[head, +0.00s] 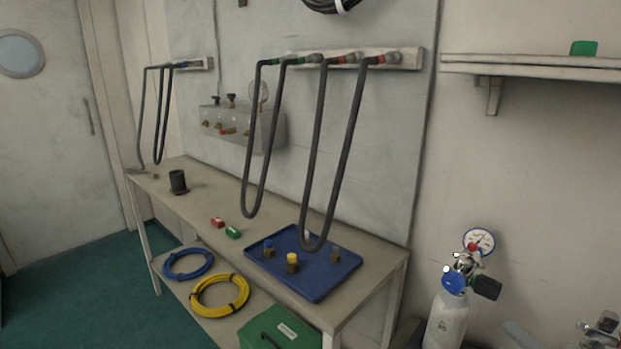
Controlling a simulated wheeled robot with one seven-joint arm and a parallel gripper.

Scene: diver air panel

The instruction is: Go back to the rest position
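My gripper is not clearly in view in the head view, so its pose and what it may hold cannot be seen. The long workbench (205,200) stands against the panel wall. On it lies a blue tray (318,286) with several small brass fittings with coloured caps, one of them yellow-capped (292,263) and one blue-capped (269,248). A red block (217,222) and a green block (233,232) lie left of the tray. A black cup-like piece (178,182) stands farther left.
Dark hoses (343,150) hang from wall fittings in loops, down to the tray. A grey cylinder (447,320) with a gauge (479,241) stands right of the bench. Blue (188,264) and yellow (220,296) hose coils lie on the lower shelf. Green floor (80,285) is clear at left.

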